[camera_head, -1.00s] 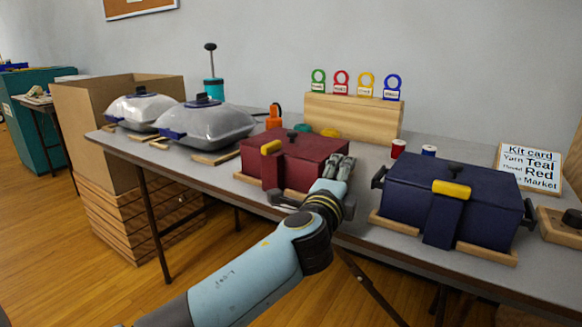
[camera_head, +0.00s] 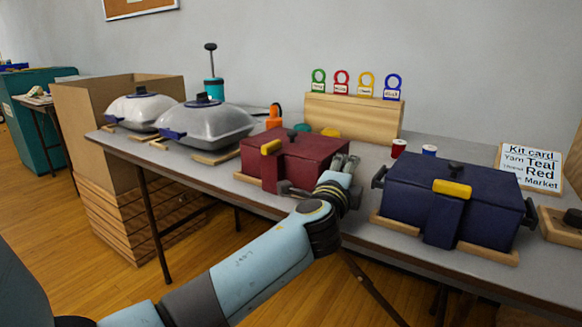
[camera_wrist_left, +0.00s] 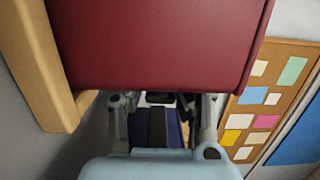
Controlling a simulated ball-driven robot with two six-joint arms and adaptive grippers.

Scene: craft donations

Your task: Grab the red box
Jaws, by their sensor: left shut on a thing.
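The red box (camera_head: 310,158), dark red with a yellow front latch (camera_head: 271,147), sits on the table in wooden rests. My left gripper (camera_head: 344,164) is at the box's right side. In the left wrist view the red box (camera_wrist_left: 155,45) fills the upper middle. There my left gripper (camera_wrist_left: 161,101) has its fingers on either side of a small dark part (camera_wrist_left: 160,98), which looks like the side handle, and is shut on it. The gripper and forearm hide the box's lower right front. My right gripper is not in view.
A navy box (camera_head: 450,195) with a yellow latch stands close to the right of my gripper. Grey domed containers (camera_head: 207,120) stand left. Behind are a wooden tag rack (camera_head: 352,117), red (camera_head: 398,148) and blue (camera_head: 429,150) spools and a kit card (camera_head: 531,167).

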